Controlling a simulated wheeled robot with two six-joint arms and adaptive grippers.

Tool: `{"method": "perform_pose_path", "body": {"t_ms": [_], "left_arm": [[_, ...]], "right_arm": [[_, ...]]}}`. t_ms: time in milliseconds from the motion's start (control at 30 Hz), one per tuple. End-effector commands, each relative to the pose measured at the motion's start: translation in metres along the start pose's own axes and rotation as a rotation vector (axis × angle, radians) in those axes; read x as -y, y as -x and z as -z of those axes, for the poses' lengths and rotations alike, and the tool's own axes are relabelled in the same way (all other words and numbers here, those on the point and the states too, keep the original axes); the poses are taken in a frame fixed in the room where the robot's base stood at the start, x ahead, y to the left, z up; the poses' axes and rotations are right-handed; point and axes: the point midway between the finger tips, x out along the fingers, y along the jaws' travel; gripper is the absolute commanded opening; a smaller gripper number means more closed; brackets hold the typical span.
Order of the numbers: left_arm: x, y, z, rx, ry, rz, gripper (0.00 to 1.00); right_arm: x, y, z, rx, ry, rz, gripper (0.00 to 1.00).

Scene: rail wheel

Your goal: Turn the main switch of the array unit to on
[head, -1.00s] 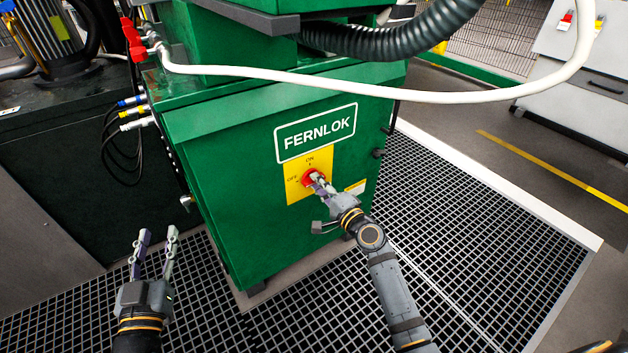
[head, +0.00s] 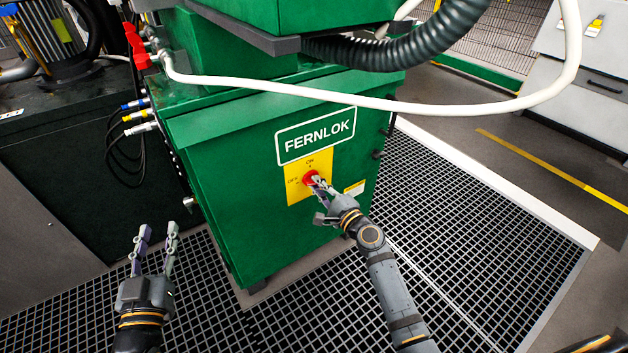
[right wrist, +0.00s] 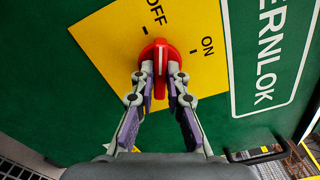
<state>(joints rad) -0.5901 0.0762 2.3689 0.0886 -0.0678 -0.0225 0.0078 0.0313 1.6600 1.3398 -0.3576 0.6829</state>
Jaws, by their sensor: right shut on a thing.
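The main switch (head: 311,178) is a red rotary knob on a yellow plate (head: 296,191) on the front of the green FERNLOK cabinet (head: 230,170). In the right wrist view the red knob (right wrist: 160,58) shows OFF at upper left and ON at upper right. Its white line points between the two marks, nearer OFF. My right gripper (head: 316,182) is shut on the knob's handle, with one finger on each side, as the right wrist view shows (right wrist: 161,88). My left gripper (head: 155,232) is open and empty, low in front of the cabinet's left side.
A white hose (head: 400,103) and a black corrugated hose (head: 400,40) hang across the top of the cabinet. Cables with coloured plugs (head: 138,114) are at its left. Floor grating (head: 470,220) lies open around the cabinet; a grey cabinet (head: 590,60) stands far right.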

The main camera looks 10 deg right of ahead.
Motion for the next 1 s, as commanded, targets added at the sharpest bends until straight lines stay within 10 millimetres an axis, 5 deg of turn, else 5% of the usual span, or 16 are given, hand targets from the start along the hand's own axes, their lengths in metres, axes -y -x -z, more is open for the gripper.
{"method": "perform_pose_path", "body": {"t_ms": [167, 500, 867, 1000], "left_arm": [[0.000, 0.000, 0.003, 0.000, 0.000, 0.000, 0.40], [0.000, -0.003, 0.020, 0.000, 0.000, 0.000, 0.40], [0.000, -0.003, 0.020, 0.000, 0.000, 0.000, 0.40], [0.000, -0.004, 0.030, 0.000, 0.000, 0.000, 0.40]], "right_arm": [[0.001, 0.000, 0.000, 0.000, -0.026, -0.001, 0.00], [0.001, 0.000, 0.000, -0.001, -0.373, -0.002, 0.00], [0.000, 0.000, 0.000, -0.001, -0.411, -0.001, 0.00], [0.002, 0.000, -0.001, -0.002, -0.549, -0.002, 0.00]]}}
